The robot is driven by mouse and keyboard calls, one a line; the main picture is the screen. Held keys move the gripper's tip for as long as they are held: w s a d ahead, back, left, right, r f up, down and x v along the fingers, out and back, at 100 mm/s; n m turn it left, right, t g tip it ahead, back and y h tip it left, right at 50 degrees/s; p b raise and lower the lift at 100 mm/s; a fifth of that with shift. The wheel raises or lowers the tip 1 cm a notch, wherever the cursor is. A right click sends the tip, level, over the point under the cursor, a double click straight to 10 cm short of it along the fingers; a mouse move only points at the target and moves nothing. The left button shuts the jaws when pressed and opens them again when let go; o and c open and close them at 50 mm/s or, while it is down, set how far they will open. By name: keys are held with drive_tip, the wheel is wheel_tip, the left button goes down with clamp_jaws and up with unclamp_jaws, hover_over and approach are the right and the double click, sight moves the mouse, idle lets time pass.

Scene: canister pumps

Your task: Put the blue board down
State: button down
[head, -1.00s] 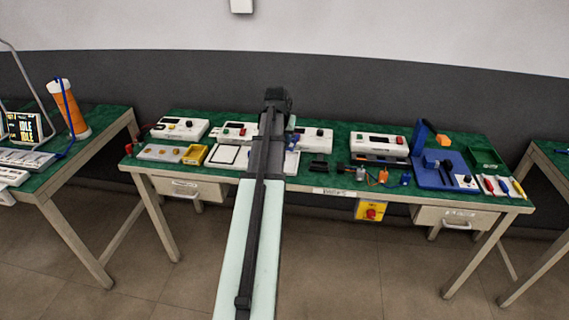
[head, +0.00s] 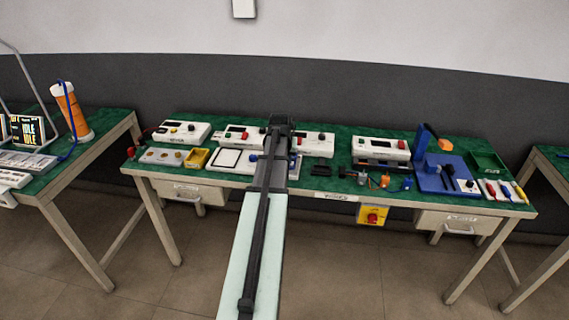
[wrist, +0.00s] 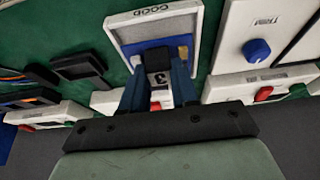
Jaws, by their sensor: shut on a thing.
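The blue board (wrist: 130,48) shows in the wrist view as a blue strip over a white-rimmed tray (wrist: 152,14) marked GOOD. A dark block and a tag reading 3 sit on it between my fingers. My gripper (wrist: 158,76) is shut on the board, at the tray's near part. I cannot tell whether the board touches the tray floor. In the head view my gripper (head: 280,130) is over the bench, and my arm hides the board and most of that tray.
The green bench (head: 333,148) is crowded. A box marked TRIM with a blue knob (wrist: 256,50) stands right of the tray in the wrist view. A second white-rimmed tray (head: 217,159) lies left of my arm. A blue stand (head: 429,180) is at right.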

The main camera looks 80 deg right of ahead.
drive_tip(key=shift+f, duration=1.35)
drive_tip(key=shift+f, duration=0.2)
drive_tip(key=c, duration=0.9)
unclamp_jaws()
drive_tip(key=shift+o, duration=0.2)
drive_tip(key=shift+r, duration=0.2)
drive_tip(key=v, duration=1.2)
